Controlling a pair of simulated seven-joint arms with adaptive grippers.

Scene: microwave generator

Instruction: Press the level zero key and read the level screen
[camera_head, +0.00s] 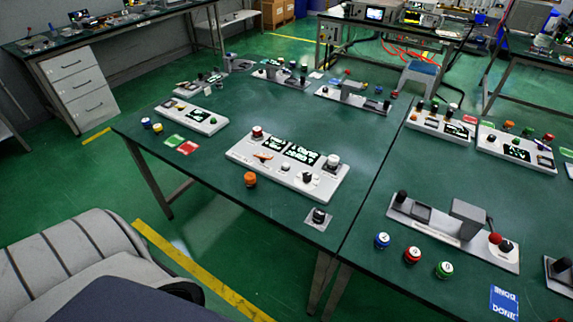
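A white control panel (240,151) lies on the green table in the middle of the view. It bears two lit dark screens, the left screen (278,145) and the right screen (301,154), with bright characters too small to read. A red-topped knob (257,131) is at its left end and a white-topped knob (333,160) at its right end. An orange lever (263,156) and small knobs (307,177) sit along its front. I cannot tell which control is the level zero key or which screen is the level screen. Neither gripper is in view.
An orange cap (250,179) and a black knob on a square plate (319,217) lie in front of the panel. Other panels (190,115) and (455,233) stand around it. Red and green cards (187,147) lie left. A grey chair (75,255) is at lower left.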

